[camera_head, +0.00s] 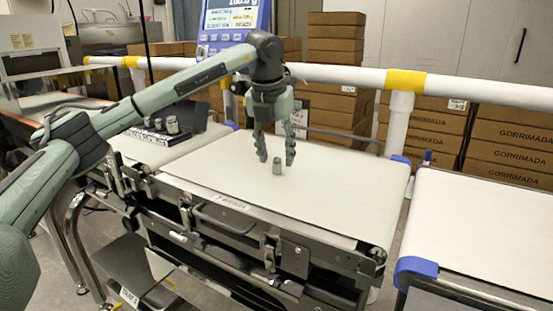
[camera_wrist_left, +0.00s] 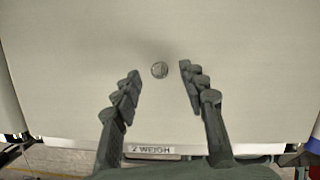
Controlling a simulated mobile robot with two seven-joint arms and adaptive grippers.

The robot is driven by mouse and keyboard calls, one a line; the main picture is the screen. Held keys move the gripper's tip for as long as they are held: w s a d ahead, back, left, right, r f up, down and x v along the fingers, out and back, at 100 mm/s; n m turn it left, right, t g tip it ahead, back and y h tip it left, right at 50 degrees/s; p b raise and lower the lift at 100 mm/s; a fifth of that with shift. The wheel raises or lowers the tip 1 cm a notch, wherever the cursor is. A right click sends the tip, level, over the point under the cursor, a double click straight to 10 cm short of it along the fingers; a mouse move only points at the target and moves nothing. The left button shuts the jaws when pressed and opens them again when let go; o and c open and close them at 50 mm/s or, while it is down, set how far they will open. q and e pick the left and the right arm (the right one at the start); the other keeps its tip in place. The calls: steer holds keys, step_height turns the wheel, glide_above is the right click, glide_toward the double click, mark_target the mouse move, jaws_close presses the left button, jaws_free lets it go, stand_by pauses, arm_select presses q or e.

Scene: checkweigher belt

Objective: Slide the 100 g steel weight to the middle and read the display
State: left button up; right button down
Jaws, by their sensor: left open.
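My right gripper is not in view.
Other steel weights (camera_head: 172,124) stand in a dark holder on the left belt. A white rail (camera_head: 340,74) with yellow bands runs behind the belts. Another belt (camera_head: 480,225) lies to the right across a gap. Cardboard boxes (camera_head: 510,150) are stacked behind. The weigh belt is otherwise clear.

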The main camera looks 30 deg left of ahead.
arm_select(q)
steer(key=v, duration=1)
steer(key=shift+s, duration=0.1)
